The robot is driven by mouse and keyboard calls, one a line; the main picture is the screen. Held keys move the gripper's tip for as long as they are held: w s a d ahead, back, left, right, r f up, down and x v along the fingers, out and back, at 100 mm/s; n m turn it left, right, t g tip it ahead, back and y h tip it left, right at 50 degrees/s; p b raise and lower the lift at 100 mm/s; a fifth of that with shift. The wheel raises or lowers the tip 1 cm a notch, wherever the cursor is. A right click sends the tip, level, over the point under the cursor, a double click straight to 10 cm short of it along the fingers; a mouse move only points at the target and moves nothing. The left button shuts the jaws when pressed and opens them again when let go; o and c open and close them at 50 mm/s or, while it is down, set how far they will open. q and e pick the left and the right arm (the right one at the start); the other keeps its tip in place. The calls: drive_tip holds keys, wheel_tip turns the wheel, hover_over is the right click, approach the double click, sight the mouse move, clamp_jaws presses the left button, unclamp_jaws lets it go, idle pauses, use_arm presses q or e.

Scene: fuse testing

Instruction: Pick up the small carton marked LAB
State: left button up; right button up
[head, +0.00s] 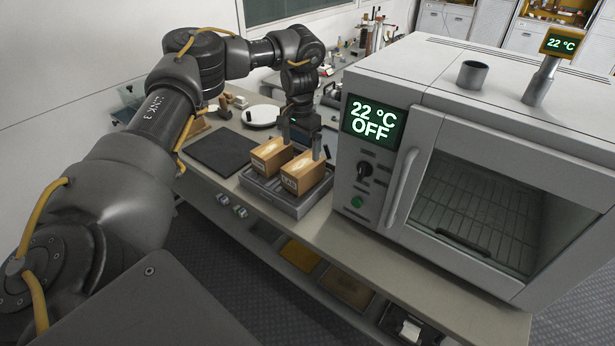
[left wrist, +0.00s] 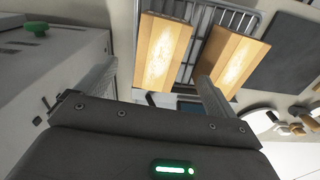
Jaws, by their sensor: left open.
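Two small tan cartons stand side by side on a grey ribbed tray (head: 257,187). In the head view they are the left carton (head: 270,153) and the right carton (head: 303,174). My left gripper (head: 302,142) is open and empty, pointing down at the cartons' far ends. In the left wrist view, the right carton (left wrist: 162,55) lies in line with the gap between the fingers (left wrist: 155,92). One finger overlaps the other carton (left wrist: 236,52). My right gripper is out of view.
A white oven (head: 390,140) reading 22 °C OFF stands close right of the tray. A dark flat mat (head: 218,151) lies left of it, with a white round plate (head: 261,115) behind. Wooden pieces and lab items lie farther back. The bench front edge is clear.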

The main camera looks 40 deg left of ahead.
sight(302, 164)
use_arm(q)
drive_tip(key=shift+w+f, duration=0.5)
drive_tip(key=shift+w, duration=0.05)
drive_tip(key=f, duration=0.5)
drive_tip(key=shift+s+b, duration=0.25)
drive_tip(key=shift+b, duration=0.05)
drive_tip(key=shift+w+f, duration=0.1)
drive_tip(key=shift+f, duration=0.1)
drive_tip(key=shift+f+p, duration=0.4)
drive_tip(key=shift+f, duration=0.05)
wheel_tip(302, 164, down, 4)
drive_tip(key=shift+w+r+p, duration=0.15)
drive_tip(key=shift+r+p, duration=0.05)
drive_tip(key=shift+p, duration=0.45)
drive_tip(key=shift+f, duration=0.3)
drive_tip(key=c, duration=1.1)
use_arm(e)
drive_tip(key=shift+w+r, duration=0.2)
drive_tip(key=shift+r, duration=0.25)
